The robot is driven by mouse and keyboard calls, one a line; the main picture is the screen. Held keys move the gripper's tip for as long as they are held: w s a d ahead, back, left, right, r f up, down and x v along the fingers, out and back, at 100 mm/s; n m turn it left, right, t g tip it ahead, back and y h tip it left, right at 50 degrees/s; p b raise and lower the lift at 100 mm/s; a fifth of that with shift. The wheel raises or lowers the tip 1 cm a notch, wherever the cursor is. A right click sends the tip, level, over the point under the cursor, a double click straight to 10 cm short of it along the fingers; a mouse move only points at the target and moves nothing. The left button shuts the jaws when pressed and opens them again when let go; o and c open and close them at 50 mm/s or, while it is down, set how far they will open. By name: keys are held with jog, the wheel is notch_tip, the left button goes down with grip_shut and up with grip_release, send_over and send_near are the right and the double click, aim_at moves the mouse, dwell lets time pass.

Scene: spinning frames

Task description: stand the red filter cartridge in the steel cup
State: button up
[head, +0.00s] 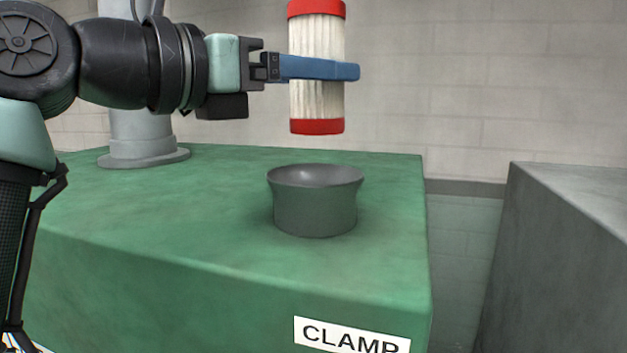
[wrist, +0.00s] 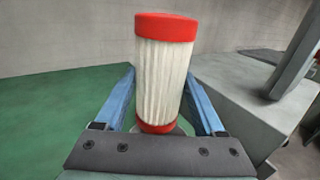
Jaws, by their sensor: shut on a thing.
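The filter cartridge (head: 316,104) has a white pleated body and red end caps, and is held upright in the air. My gripper (head: 345,70) is shut on its middle with blue fingers. In the wrist view the cartridge (wrist: 163,75) stands between the two blue fingers, with its lower end partly hidden by my gripper's body (wrist: 160,152). The steel cup (head: 315,208) is dark grey with a flared rim and stands on the green block. It is below the cartridge in the head view, with a gap between them. The cup's inside looks empty where it shows.
The green block's top (head: 150,210) is clear around the cup. A label reading CLAMP (head: 352,336) is on its front face. A grey column (head: 140,125) stands at the back left. A grey block (head: 570,240) stands to the right, across a gap.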

aim_at(304, 105)
jog(key=f, duration=0.1)
jog(key=s+f, duration=0.1)
jog(key=f+p, duration=0.1)
jog(key=shift+s, duration=0.3)
jog(key=shift+w+f, duration=0.3)
jog(key=shift+f, duration=0.35)
notch_tip(304, 105, down, 4)
jog(key=shift+s+r+p, duration=0.1)
jog(key=shift+r+p, duration=0.15)
jog(key=shift+p, duration=0.6)
jog(key=shift+f, duration=0.35)
jog(key=shift+f+b, duration=0.2)
jog(key=shift+b, duration=0.1)
jog(key=o, duration=1.5)
